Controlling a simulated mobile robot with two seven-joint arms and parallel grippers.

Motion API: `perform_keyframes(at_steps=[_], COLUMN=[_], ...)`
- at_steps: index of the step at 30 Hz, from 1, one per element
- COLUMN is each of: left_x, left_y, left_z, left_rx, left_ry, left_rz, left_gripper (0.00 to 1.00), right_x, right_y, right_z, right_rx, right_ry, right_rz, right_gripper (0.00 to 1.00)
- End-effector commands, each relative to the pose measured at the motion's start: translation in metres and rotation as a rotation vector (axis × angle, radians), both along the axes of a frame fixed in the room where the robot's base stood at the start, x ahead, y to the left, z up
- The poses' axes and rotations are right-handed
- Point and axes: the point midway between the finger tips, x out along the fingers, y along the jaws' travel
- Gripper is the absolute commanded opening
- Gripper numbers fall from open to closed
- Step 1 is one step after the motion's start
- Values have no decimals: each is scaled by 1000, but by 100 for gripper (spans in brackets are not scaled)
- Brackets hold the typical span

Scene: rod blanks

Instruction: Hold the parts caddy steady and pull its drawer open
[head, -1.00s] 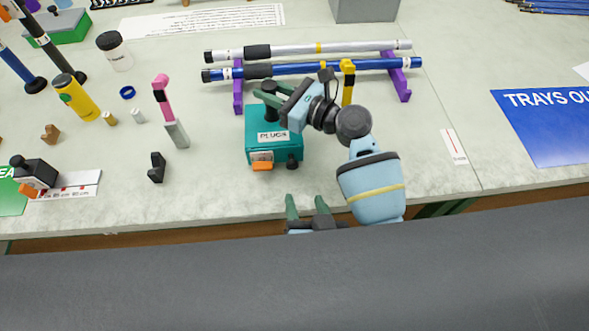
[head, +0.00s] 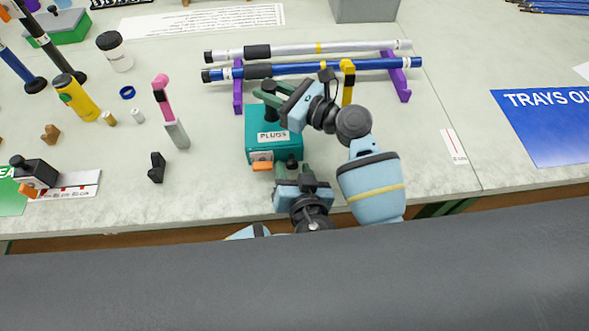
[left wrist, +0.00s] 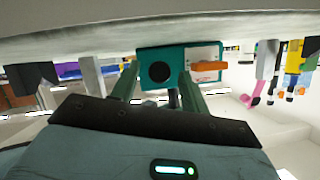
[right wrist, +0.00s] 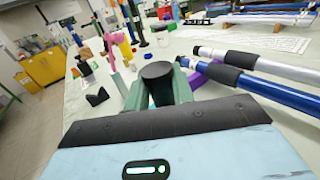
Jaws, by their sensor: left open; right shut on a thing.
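The teal parts caddy (head: 262,140), labelled PLUGS, stands on the bench. My right gripper (head: 274,94) is shut on the dark post (head: 268,86) on its top; the post's round black end (right wrist: 157,72) shows between the fingers in the right wrist view. A black drawer knob (head: 292,161) is on the caddy's front, beside an orange tab (head: 262,165). The drawer looks closed. My left gripper (head: 292,172) is open in front of the knob. In the left wrist view the knob (left wrist: 160,72) lies between its fingers; contact cannot be told.
Behind the caddy, a blue rod (head: 380,66) and a silver rod (head: 370,46) rest on purple stands (head: 238,92). A grey-and-pink piece (head: 177,134) and a black bracket (head: 157,168) stand to its left. The bench right of my right arm is mostly clear.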

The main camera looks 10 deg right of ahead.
Motion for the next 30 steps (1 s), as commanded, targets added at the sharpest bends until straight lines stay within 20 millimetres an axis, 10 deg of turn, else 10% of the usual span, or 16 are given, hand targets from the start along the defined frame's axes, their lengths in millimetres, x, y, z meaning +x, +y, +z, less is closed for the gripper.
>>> perform_keyframes(at_steps=[12, 20, 30], left_x=[0, -4, -60], left_y=[0, 0, 0], left_z=[0, -1, -3], left_rx=[0, 0, -2], left_ry=[0, 2, 7], left_rz=[0, 0, -3], left_gripper=[0, 0, 0], right_x=[0, 0, 0], right_y=[0, 0, 0], right_z=[0, 0, 0], right_rx=[0, 0, 0], right_ry=[0, 0, 0], right_rz=[0, 0, 0], right_gripper=[0, 0, 0])
